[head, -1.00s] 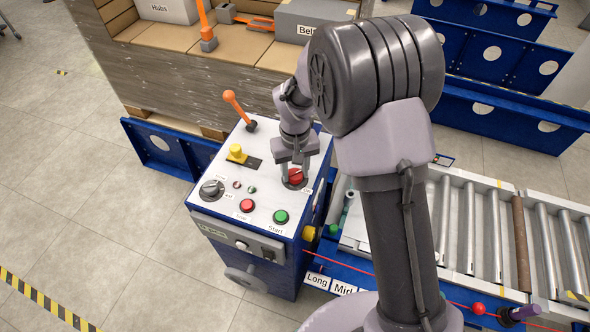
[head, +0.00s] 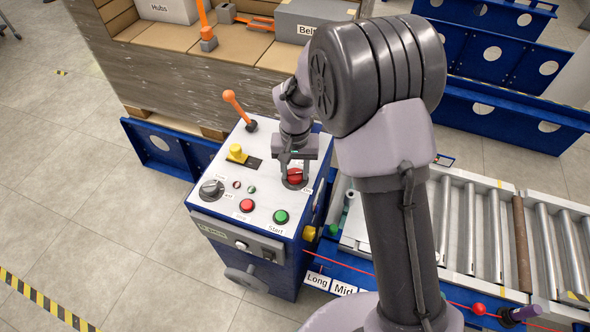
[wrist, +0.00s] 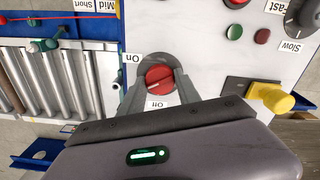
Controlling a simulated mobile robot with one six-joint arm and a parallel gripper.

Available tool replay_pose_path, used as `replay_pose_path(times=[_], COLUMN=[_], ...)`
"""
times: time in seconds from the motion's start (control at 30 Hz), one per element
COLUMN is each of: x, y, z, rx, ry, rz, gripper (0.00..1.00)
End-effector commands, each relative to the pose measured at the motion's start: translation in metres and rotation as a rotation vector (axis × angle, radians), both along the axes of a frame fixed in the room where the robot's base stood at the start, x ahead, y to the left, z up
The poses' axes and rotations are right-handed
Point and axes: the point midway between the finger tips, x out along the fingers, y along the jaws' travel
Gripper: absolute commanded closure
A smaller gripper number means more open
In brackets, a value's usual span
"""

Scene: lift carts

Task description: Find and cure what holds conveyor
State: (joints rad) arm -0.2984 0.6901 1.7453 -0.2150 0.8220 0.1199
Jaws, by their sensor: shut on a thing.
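The conveyor (head: 490,235) is a bed of grey metal rollers at the right in the head view, and its rollers also show at the left of the wrist view (wrist: 62,82). A control box (head: 215,200) with a white top stands beside it. My gripper (head: 294,172) points down at the box top. It is shut on a red rotary knob (wrist: 158,78), with one finger on each side. "On" labels show beside the knob in the wrist view. A green Start button (head: 281,216), a red button (head: 247,205) and a black selector (head: 211,189) are on the same panel.
An orange-handled lever (head: 236,108) and a yellow knob (head: 237,152) rise from the panel close to my gripper. A pallet stack with boxes (head: 210,70) stands behind. A red cord (head: 460,306) runs along the conveyor's front. The floor at left is clear.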

Motion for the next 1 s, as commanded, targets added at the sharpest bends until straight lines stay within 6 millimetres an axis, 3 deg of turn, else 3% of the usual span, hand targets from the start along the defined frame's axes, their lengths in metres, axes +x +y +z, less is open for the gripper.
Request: replay_pose_path(times=[0.17, 0.2, 0.3, 0.57, 0.67, 1.0], x=[0.001, 0.001, 0.0, 0.0, 0.001, 0.001], y=[0.0, 0.0, 0.0, 0.0, 0.0, 0.0], z=[0.001, 0.001, 0.0, 0.001, 0.012, 0.122], rx=[0.001, 0.001, 0.001, 0.0, 0.001, 0.002], ry=[-0.001, -0.001, -0.001, -0.001, -0.002, -0.004], rz=[-0.001, -0.001, -0.001, 0.0, 0.0, -0.001], gripper=[1.0, 0.53, 0.39, 0.39, 0.39, 0.39])
